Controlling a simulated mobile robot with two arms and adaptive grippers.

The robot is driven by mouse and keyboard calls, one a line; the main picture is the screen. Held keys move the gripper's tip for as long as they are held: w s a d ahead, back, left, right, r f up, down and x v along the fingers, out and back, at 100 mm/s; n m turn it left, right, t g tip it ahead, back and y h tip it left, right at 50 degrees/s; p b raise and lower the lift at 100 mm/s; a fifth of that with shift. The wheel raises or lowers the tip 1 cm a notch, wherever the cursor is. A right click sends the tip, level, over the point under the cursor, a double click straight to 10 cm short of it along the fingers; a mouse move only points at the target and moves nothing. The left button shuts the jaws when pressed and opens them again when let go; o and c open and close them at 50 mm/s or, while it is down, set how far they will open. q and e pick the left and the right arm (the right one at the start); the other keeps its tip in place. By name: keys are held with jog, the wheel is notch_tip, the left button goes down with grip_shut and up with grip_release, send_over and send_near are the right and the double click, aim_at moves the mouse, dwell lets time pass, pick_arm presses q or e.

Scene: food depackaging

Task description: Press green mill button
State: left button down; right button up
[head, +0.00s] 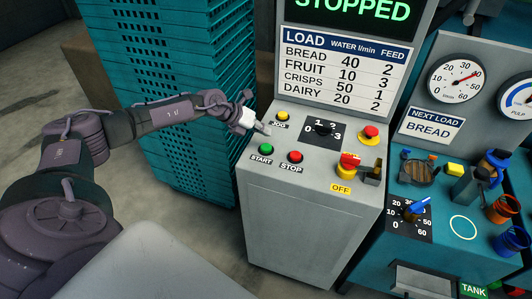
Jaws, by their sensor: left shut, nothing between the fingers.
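The green START button (266,149) is on the left of the sloping grey control panel (345,147), with its label below it. My left gripper (266,130) is shut and empty, its tip just above the green button in the picture, between it and the yellow JOG button (282,115). I cannot tell whether the tip touches the panel. The red STOP button (295,157) is to the right of the green one. The screen (352,10) above reads STOPPED. My right gripper is not in view.
The panel also bears a black rotary selector (324,129), a red emergency button (370,132) and a red and yellow switch (349,162) marked OFF. Teal stacked crates (183,90) stand behind my left arm. A teal machine (440,235) with gauges stands at right.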

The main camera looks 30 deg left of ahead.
aim_at(264, 147)
pick_arm(q)
notch_tip(264, 147, down, 3)
jog(key=shift+f+b, duration=0.2)
jog(key=shift+b, duration=0.55)
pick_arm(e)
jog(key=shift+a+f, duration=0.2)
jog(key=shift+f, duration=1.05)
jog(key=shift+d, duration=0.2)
pick_arm(q)
jog(key=shift+f, duration=0.35)
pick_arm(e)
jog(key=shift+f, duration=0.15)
pick_arm(q)
jog(key=shift+f+b, duration=0.45)
jog(key=shift+f, duration=0.15)
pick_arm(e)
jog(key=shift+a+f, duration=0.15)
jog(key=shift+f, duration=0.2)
pick_arm(q)
jog(key=shift+r+p, duration=0.95)
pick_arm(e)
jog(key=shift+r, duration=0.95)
